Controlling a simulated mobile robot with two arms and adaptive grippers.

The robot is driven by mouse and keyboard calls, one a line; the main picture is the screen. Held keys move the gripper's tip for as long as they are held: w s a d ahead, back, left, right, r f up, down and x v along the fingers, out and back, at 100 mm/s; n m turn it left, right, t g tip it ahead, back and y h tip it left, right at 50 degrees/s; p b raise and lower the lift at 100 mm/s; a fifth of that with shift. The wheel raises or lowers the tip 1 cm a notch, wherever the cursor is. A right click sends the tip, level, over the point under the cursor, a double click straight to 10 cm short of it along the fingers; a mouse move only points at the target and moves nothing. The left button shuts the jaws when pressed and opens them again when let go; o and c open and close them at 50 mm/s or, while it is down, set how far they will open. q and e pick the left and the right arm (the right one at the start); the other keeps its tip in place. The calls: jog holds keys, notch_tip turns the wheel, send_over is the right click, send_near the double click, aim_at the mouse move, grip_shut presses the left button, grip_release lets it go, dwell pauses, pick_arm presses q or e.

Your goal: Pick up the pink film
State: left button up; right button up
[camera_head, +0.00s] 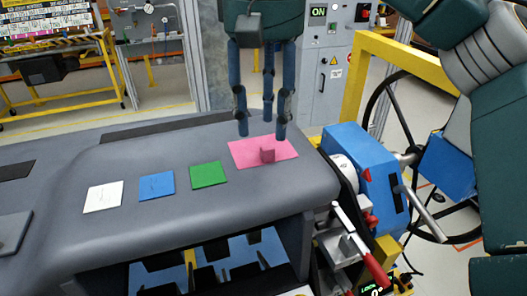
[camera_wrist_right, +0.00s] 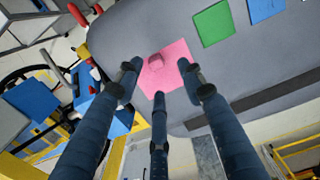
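The pink film (camera_head: 250,153) lies flat on the grey dashboard, with a small raised pink tab (camera_head: 267,155) on it. My right gripper (camera_head: 262,132) hangs above the film, pointing down, with its fingers spread apart and nothing between them. In the right wrist view the pink film (camera_wrist_right: 172,72) lies between and beyond the fingertips of the gripper (camera_wrist_right: 160,85), with the tab at its far side. Whether a fingertip touches the film cannot be told. My left gripper does not show in either view.
A green film (camera_head: 208,175), a blue film (camera_head: 156,186) and a white film (camera_head: 104,196) lie in a row left of the pink one on the dashboard (camera_head: 150,235). A blue device (camera_head: 365,170) and a black steering wheel (camera_head: 385,95) stand to the right.

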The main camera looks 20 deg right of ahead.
aim_at(268, 147)
jog(key=f, duration=0.4)
jog(key=shift+w+d+f, duration=0.1)
jog(key=shift+d+f, duration=0.05)
jog(key=shift+d, duration=0.2)
jog(key=shift+f, duration=0.45)
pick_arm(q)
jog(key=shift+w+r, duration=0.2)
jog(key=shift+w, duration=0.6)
pick_arm(e)
jog(key=shift+a, duration=0.1)
jog(key=c, duration=0.7)
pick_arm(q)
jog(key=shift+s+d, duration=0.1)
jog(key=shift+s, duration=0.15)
pick_arm(e)
jog(key=shift+c, duration=0.5)
